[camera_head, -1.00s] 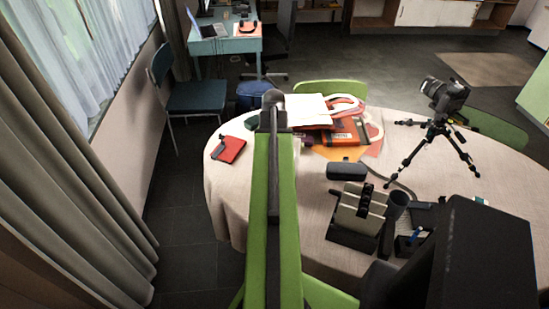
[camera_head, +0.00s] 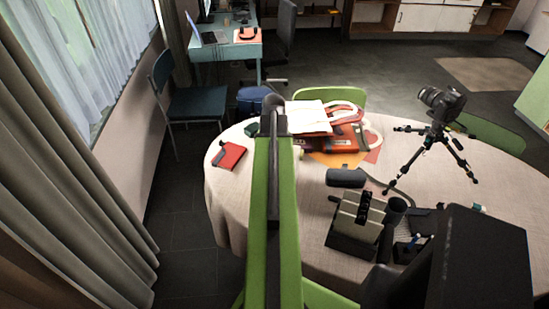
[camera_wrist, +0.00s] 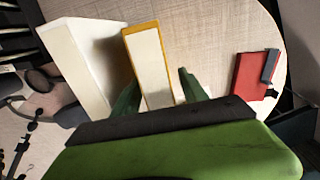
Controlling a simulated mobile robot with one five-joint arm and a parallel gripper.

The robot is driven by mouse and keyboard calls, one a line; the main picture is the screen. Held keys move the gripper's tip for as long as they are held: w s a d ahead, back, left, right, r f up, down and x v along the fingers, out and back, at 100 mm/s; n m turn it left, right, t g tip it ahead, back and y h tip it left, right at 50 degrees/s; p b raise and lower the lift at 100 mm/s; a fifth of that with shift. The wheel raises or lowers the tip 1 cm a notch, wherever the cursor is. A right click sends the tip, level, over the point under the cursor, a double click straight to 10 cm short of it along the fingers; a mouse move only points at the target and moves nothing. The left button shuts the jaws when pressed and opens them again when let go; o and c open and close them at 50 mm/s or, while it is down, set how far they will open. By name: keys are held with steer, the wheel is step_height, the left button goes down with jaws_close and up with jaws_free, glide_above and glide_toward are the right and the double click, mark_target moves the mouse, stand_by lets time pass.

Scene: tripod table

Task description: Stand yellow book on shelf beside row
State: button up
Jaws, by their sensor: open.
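The yellow book (camera_wrist: 149,63) stands out in the wrist view, with its pale page block framed by a yellow cover edge. My gripper (camera_wrist: 158,77) is open, with one dark green finger on each side of the book's near end. I cannot tell whether either finger touches it. A large white block-like item (camera_wrist: 77,62) is just left of the book, close to the left finger. In the head view my green arm covers the gripper, and I cannot make out the yellow book. No row of books on a shelf is clearly visible.
A red book (camera_head: 230,156) with a dark item on it lies on the cloth-covered table (camera_head: 225,205); it also shows in the wrist view (camera_wrist: 251,75). A camera on a tripod (camera_head: 437,130), bags (camera_head: 330,140) and a card-holder-like box (camera_head: 352,230) occupy the table. Low cabinets (camera_head: 425,15) stand at the back.

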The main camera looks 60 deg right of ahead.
step_height(320, 180, up, 11)
steer(key=p, duration=0.9)
steer(key=shift+f, duration=0.2)
steer(key=shift+f, duration=0.1)
